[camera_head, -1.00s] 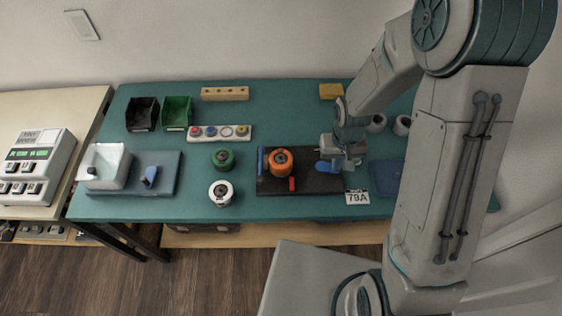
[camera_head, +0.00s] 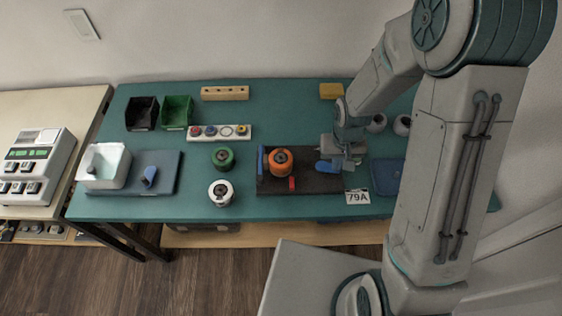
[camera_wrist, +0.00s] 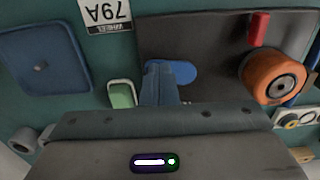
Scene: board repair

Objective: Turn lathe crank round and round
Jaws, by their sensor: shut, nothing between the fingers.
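The lathe seems to be the dark board (camera_head: 330,184) with an orange wheel (camera_head: 281,159) on it; both also show in the wrist view, as the board (camera_wrist: 208,45) and the wheel (camera_wrist: 272,78). A flat blue oval piece (camera_head: 325,167), perhaps the crank, lies at the board's right side, and also shows in the wrist view (camera_wrist: 184,72). My gripper (camera_head: 346,165) is low over the board's right end, beside this blue piece. In the wrist view its shut fingers (camera_wrist: 165,84) overlap the blue piece; I cannot tell whether they touch it.
A red peg (camera_head: 292,184) and a blue bar (camera_head: 261,160) flank the wheel. Green (camera_head: 223,158) and white (camera_head: 221,193) wheels stand left of the board. A 79A label (camera_head: 357,197) lies in front, and a blue pad (camera_head: 387,177) lies to the right.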

